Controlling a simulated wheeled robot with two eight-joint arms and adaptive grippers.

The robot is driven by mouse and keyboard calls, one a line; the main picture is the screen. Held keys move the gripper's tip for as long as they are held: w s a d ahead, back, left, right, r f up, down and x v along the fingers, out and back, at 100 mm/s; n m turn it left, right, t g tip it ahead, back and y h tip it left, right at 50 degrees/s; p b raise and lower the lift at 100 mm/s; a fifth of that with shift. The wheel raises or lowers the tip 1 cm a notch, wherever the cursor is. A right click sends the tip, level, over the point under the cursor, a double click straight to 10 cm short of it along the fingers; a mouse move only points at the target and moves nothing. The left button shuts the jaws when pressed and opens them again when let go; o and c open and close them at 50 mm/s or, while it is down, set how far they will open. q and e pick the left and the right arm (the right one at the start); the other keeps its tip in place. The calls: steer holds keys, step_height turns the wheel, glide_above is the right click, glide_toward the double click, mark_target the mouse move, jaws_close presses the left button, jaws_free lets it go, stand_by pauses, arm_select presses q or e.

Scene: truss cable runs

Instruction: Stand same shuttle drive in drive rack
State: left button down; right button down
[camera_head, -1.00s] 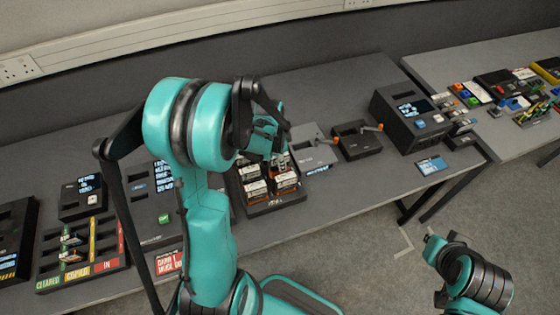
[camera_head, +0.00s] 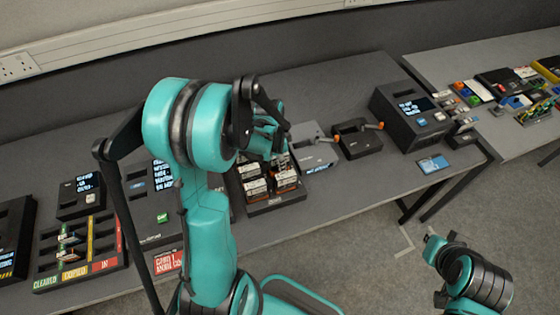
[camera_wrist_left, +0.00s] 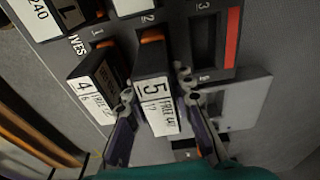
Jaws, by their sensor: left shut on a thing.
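My left gripper (camera_wrist_left: 163,132) is shut on a dark drive (camera_wrist_left: 157,105) with a white label, numbered 5, in the left wrist view. The drive is over or in the slot marked 2 of the dark drive rack (camera_wrist_left: 220,68); how deep it sits I cannot tell. Drive 4 (camera_wrist_left: 95,85) stands to its left in the rack, and an empty slot (camera_wrist_left: 203,45) is to its right, by a red strip. In the head view the gripper (camera_head: 278,152) is above the back of the rack (camera_head: 272,206), and my arm partly hides it. My right gripper (camera_head: 434,243) is low at the right, its jaws unclear.
A large black unit (camera_head: 395,112) is further right. A tray with coloured lanes (camera_head: 110,262) is at the left. The table behind the rack looks clear.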

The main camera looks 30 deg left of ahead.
arm_select(q)
steer(key=shift+f+b, duration=0.95)
steer(key=shift+f, duration=0.05)
stand_by(0.3)
stand_by(0.4)
steer(key=c, duration=0.9)
jaws_free()
steer(key=shift+r+p, duration=2.85)
steer(key=shift+r, duration=1)
